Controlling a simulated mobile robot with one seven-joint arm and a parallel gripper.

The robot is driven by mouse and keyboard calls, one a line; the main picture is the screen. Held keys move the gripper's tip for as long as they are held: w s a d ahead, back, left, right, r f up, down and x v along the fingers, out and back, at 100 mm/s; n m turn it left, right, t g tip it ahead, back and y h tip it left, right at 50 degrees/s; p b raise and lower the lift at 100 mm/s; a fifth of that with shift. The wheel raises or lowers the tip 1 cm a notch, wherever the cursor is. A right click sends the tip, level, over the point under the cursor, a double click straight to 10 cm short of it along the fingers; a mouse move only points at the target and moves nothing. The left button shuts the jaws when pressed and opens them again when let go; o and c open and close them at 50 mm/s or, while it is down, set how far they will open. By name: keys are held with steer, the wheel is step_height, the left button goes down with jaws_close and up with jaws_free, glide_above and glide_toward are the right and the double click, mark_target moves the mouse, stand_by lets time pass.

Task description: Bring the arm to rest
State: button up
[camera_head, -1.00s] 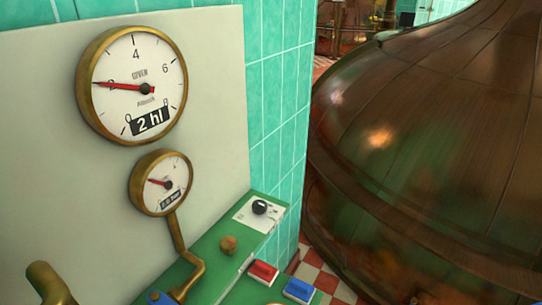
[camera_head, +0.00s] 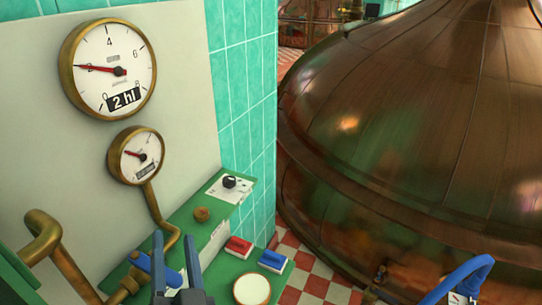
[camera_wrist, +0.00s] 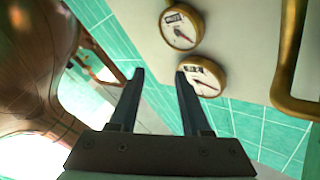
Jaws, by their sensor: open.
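My gripper (camera_head: 175,239) shows at the bottom of the head view, its two dark fingers pointing up and standing apart. In the wrist view my gripper (camera_wrist: 160,74) is open, with nothing between the fingers. In the head view it is in front of the green ledge, near the blue-handled brass pipework. The large dial (camera_head: 108,69) and small dial (camera_head: 136,155) are on the pale panel (camera_head: 185,95) above it. In the wrist view one dial (camera_wrist: 202,77) appears close to the right fingertip; I cannot tell the true gap.
A green ledge (camera_head: 190,229) carries a black knob (camera_head: 229,182), a red block (camera_head: 238,247), a blue block (camera_head: 272,261) and a round cream-faced piece (camera_head: 252,289). A brass pipe (camera_head: 42,240) stands at the left. A large copper kettle (camera_head: 420,130) fills the right, above checkered floor (camera_head: 300,267).

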steer(key=w+d+r+n+h, duration=0.1)
steer(key=w+d+r+h, duration=0.3)
steer(key=d+r, duration=0.4)
steer(key=w+d+r+n+h, duration=0.1)
steer(key=w+d+r+h, duration=0.4)
steer(key=d, duration=0.4)
steer(key=s+r+t, duration=0.4)
steer(key=s+r, duration=0.3)
steer(key=r, duration=0.5)
steer(key=s+r+t+y, duration=0.1)
steer(key=s+r+t, duration=0.4)
steer(key=r, duration=0.8)
steer(key=shift+s+a+t, duration=0.15)
steer(key=shift+s+t, duration=0.15)
steer(key=shift+s, duration=0.85)
